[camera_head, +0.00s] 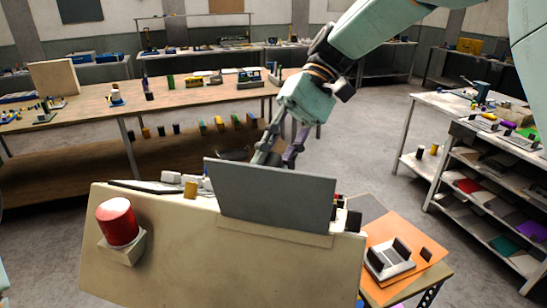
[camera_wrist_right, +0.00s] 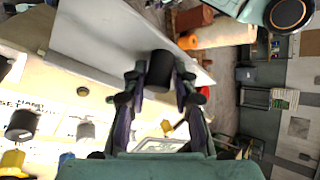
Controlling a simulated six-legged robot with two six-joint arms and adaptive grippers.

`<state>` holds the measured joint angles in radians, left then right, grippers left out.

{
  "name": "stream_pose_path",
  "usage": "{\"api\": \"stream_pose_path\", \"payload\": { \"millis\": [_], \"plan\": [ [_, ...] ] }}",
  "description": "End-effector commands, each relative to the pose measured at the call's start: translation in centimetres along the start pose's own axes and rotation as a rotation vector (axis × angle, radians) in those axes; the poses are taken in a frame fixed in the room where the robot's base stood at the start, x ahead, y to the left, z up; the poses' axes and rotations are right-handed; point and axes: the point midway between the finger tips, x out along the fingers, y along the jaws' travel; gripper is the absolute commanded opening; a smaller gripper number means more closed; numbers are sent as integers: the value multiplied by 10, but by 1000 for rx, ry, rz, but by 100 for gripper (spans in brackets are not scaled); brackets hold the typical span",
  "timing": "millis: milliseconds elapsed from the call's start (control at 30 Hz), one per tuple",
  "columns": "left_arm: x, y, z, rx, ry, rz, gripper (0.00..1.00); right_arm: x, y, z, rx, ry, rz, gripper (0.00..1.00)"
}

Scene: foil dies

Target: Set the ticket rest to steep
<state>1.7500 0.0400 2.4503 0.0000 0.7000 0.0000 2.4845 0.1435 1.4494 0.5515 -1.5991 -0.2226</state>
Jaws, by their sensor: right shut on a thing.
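A flat grey panel (camera_head: 270,198), which looks like the ticket rest, leans up from the top of a cream bench (camera_head: 165,245) in the head view. In the right wrist view the panel (camera_wrist_right: 95,35) lies beyond my fingers. My right gripper (camera_head: 277,152) reaches down behind the panel, whose top edge partly hides the fingertips. In the right wrist view my right gripper (camera_wrist_right: 160,78) is shut on a black cylindrical knob (camera_wrist_right: 159,68) at the panel's back. Whether the knob is joined to the panel is unclear. My left gripper is out of view.
A big red button (camera_head: 117,221) sits on the bench front at left. Small blocks and knobs (camera_head: 190,188) stand behind the panel's left side. An orange board (camera_head: 400,245) with a small grey holder (camera_head: 389,258) lies at right. Shelves (camera_head: 490,190) stand farther right; floor between is clear.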

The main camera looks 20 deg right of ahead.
Motion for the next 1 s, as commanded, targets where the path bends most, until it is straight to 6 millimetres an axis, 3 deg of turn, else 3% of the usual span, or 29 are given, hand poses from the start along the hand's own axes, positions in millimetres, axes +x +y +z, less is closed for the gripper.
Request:
{"api": "stream_pose_path", "payload": {
  "millis": [567, 600, 800, 1000],
  "plan": [
    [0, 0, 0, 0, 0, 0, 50, 4, 2, 0, -2, 4, 11, 0],
    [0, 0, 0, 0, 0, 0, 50, 4, 3, 0, -2, 4, 11, 29],
    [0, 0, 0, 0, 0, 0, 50, 3, 2, 0, -1, 4, 8, 46],
    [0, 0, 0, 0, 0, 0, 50, 1, 2, -1, -1, 5, 6, 46]
  ]
}}
